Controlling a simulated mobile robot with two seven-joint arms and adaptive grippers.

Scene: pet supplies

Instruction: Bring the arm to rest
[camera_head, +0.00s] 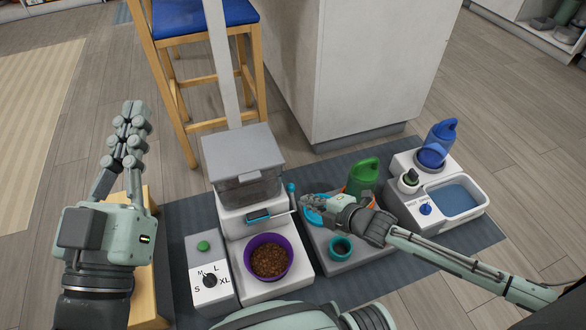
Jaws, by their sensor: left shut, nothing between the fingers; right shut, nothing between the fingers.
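My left gripper (128,140) is at the left, raised in front of the floor, with its fingers together and empty. It is apart from the pet supplies. My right gripper (312,201) reaches in from the right and hangs over the grey board with the teal items. Its fingers are closed and hold nothing. It hides part of a light blue round item (314,216) behind it. I cannot tell whether the gripper touches that item.
A kibble dispenser (243,160) stands behind a purple bowl (269,258) of kibble. A size dial box (210,280) is left of it. A teal cup (340,248), green watering can (363,177) and water basin (455,198) are at the right. A stool (190,60) stands behind.

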